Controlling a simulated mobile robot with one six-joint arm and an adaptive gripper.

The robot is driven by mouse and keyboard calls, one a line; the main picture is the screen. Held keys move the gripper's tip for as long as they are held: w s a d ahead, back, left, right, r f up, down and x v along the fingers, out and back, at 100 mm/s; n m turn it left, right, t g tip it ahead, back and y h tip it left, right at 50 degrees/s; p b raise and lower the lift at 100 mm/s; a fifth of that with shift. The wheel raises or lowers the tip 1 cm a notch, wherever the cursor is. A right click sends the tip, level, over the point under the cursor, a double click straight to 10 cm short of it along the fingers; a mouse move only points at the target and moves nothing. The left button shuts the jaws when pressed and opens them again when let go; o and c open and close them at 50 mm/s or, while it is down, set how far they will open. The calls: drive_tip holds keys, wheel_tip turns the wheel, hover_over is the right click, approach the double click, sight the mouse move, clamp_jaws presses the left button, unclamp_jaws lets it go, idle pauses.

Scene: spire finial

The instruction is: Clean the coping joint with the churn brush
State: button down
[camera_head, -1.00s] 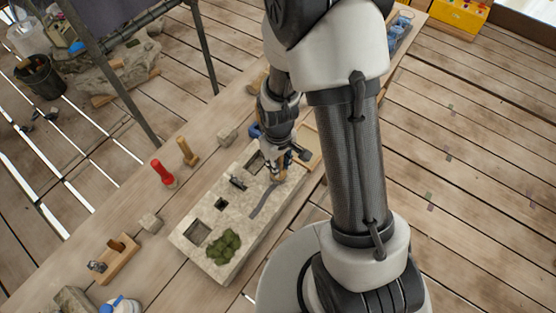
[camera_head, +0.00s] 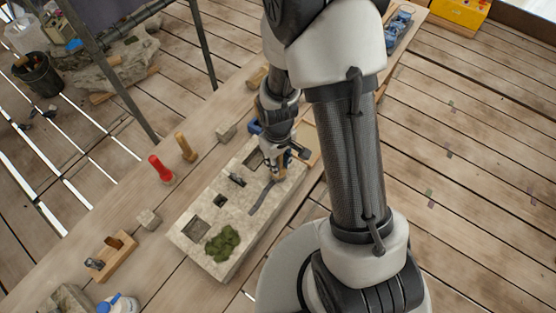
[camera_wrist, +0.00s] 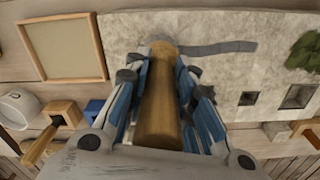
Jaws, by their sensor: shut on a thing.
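The coping stone (camera_head: 196,252) is a pale, rough block on the plank bench. Its joint is a dark grey strip (camera_head: 262,197) on the top face, which also shows in the wrist view (camera_wrist: 222,47). My gripper (camera_head: 277,166) is over the strip's far end. In the wrist view my gripper (camera_wrist: 160,78) is shut on the churn brush (camera_wrist: 158,112), a thick brown wooden cylinder. The brush's far end meets or hovers over one end of the strip; I cannot tell whether they touch. Its bristles are not clearly visible.
The stone has square recesses, a small metal piece and green moss (camera_head: 222,243). A red-handled tool (camera_head: 160,168) and a wooden-handled one (camera_head: 186,147) stand left of it. A framed board (camera_wrist: 64,48) lies beside the stone. A wooden block with tools (camera_head: 112,259) sits front left.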

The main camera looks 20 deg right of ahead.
drive_tip(key=shift+f+b, duration=0.5)
drive_tip(key=shift+f, duration=0.15)
idle(0.4)
drive_tip(key=shift+w+d, duration=0.45)
drive_tip(key=shift+d, duration=0.15)
drive_tip(key=shift+w+d, duration=0.4)
drive_tip(key=shift+d, duration=0.2)
wheel_tip(320, 180, up, 7)
drive_tip(key=p, duration=0.5)
drive_tip(key=shift+f, duration=0.1)
